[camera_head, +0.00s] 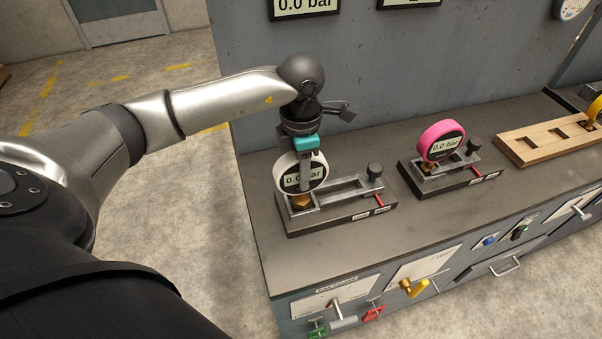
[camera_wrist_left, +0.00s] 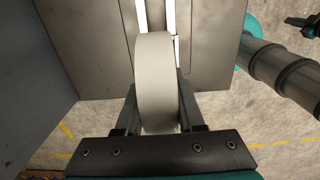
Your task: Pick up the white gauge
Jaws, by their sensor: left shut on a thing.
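The white gauge (camera_head: 290,176) has a round body with a dark face reading in bar and a brass fitting at its base. It stands upright at the left end of a dark stand with a metal frame (camera_head: 340,208). My left gripper (camera_head: 305,178) comes down on it from above and is shut on it. In the left wrist view the white rim of the gauge (camera_wrist_left: 157,85) sits between the two fingers. I cannot tell whether the brass fitting still rests in the stand. My right gripper is in neither view.
A pink gauge (camera_head: 440,140) stands on a similar stand to the right. A wooden board (camera_head: 545,142) with square holes lies further right, with a yellow gauge (camera_head: 595,110) at its end. A grey wall panel (camera_head: 400,75) rises behind the bench. Valves and handles line the bench front.

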